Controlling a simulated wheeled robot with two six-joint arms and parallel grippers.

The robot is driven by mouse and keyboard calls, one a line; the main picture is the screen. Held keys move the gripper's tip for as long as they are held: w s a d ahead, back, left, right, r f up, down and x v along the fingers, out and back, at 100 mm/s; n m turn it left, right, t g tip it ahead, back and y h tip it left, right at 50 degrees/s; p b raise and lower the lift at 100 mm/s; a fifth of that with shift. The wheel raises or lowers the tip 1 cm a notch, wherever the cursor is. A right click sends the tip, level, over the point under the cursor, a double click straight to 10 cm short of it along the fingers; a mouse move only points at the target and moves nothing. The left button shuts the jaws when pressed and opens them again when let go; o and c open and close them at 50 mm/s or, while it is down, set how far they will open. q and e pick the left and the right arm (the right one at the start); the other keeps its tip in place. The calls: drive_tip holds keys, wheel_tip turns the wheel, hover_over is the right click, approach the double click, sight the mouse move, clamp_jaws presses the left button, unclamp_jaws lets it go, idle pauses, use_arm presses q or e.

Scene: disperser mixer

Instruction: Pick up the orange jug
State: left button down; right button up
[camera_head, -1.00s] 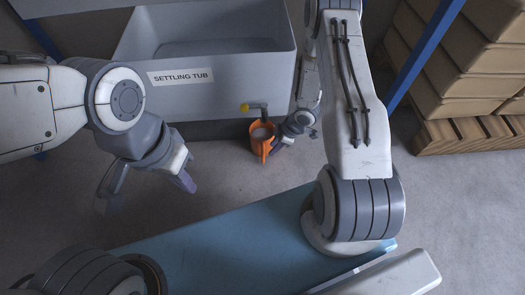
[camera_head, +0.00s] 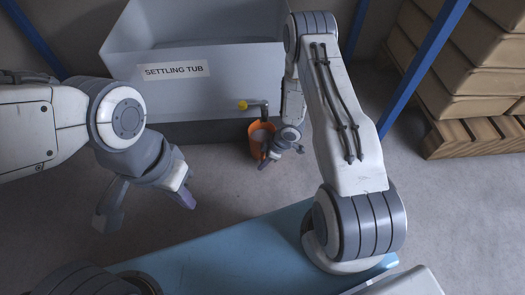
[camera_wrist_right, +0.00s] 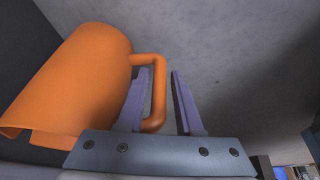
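The orange jug (camera_head: 256,130) stands upright on the floor below the tub's spout in the head view. In the right wrist view the jug (camera_wrist_right: 75,80) fills the left side, its handle (camera_wrist_right: 158,90) pointing right. My right gripper (camera_head: 282,158) is at the jug's handle side and hides the handle in the head view. In the right wrist view the right gripper (camera_wrist_right: 160,100) is open, with the handle's upright bar between its fingers and a visible gap to the right finger. My left gripper (camera_head: 148,205) is open and empty, well left of the jug.
The settling tub (camera_head: 210,95) stands behind the jug. Its spout with a yellow knob (camera_head: 244,105) overhangs the jug. A blue post (camera_head: 425,65) and boxes on a pallet (camera_head: 475,135) are at the right. The floor in front of the jug is clear.

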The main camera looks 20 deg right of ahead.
clamp_jaws()
idle(1.4)
